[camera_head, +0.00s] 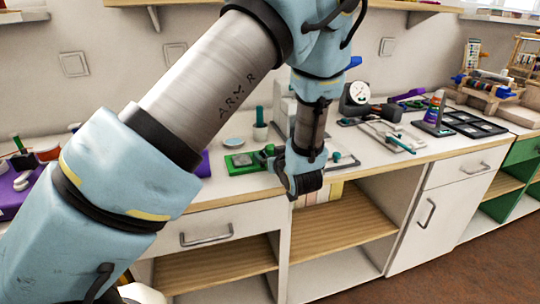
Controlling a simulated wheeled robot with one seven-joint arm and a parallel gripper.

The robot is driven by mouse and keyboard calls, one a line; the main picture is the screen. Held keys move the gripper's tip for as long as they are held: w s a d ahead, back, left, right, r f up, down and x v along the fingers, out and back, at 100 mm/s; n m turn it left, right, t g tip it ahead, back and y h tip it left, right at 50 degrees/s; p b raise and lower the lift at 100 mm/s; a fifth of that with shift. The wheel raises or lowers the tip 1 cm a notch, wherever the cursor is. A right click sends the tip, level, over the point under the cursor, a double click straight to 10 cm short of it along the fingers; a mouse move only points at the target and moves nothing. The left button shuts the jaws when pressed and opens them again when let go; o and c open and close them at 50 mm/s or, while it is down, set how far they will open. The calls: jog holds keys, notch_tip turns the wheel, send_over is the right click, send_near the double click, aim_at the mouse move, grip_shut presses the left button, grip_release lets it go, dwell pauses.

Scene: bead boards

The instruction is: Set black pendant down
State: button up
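My gripper (303,182) hangs down in front of the counter's front edge, near the middle of the view. It is dark and small here, and its fingers cannot be told apart, so I cannot tell whether it is open or shut. I cannot make out a black pendant; if it is in or behind the gripper, it blends with the dark parts. A green board (238,170) with a grey piece on it lies on the counter just left of the gripper.
The white counter (400,162) has clear room along its front, right of the gripper. Behind stand a round dial gauge (358,93), a flat metal fixture with a teal handle (400,145), a bottle (435,106) and a black compartment tray (470,124). My arm hides much of the left counter.

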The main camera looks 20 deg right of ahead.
jog(key=c, duration=1.5)
